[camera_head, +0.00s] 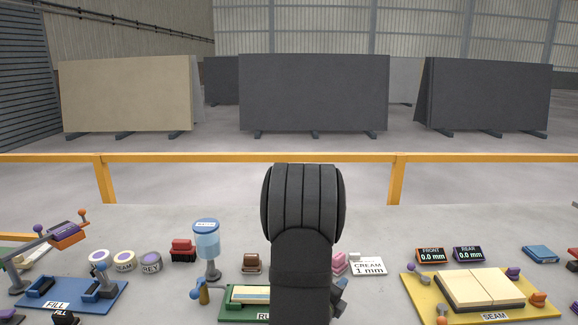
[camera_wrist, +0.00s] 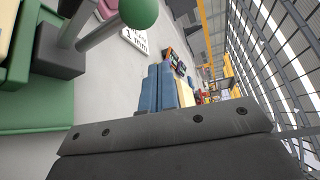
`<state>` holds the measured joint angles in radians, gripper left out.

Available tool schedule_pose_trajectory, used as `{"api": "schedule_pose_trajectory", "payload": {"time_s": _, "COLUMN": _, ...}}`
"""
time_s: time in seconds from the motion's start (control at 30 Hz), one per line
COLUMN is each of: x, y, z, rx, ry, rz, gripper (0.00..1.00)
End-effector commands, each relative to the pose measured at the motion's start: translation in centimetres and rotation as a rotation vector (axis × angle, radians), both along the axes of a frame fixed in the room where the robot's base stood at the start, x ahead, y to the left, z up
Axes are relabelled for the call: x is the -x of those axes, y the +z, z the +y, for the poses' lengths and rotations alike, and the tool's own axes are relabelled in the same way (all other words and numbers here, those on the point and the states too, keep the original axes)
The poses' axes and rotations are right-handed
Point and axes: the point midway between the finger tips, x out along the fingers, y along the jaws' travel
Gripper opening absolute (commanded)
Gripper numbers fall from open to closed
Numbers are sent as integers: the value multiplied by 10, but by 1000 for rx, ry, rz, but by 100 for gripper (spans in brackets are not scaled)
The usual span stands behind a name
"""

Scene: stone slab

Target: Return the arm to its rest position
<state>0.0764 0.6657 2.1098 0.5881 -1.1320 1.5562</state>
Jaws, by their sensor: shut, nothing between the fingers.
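My arm (camera_head: 303,205) stands upright in the middle of the head view, dark grey and ribbed at its top, and hides part of the bench behind it. My gripper (camera_wrist: 159,68) shows in the wrist view as two blue-grey fingers side by side beyond a dark bracket with screws. The fingers are shut with nothing seen between them. They point over the pale slab, apart from the things on it. The gripper's end cannot be made out in the head view.
A green tray (camera_head: 236,302) is partly behind my arm. A blue FILL tray (camera_head: 105,298) is at left, a yellow SEAM tray (camera_head: 425,305) at right. A blue-topped dispenser (camera_head: 207,240) stands left of my arm. An orange rail (camera_head: 200,158) crosses behind the slab. A green ball (camera_wrist: 138,12) is near the wrist.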

Motion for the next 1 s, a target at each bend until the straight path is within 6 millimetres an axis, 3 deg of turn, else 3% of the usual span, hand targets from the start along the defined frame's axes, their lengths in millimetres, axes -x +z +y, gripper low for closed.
{"api": "schedule_pose_trajectory", "payload": {"time_s": 0.6, "x": -13, "y": -22, "z": -23, "rx": -494, "ry": -33, "rz": 19, "gripper": 0}}
{"api": "schedule_pose_trajectory", "payload": {"time_s": 1.0, "x": -12, "y": -39, "z": -29, "rx": -724, "ry": -31, "rz": 25, "gripper": 0}}
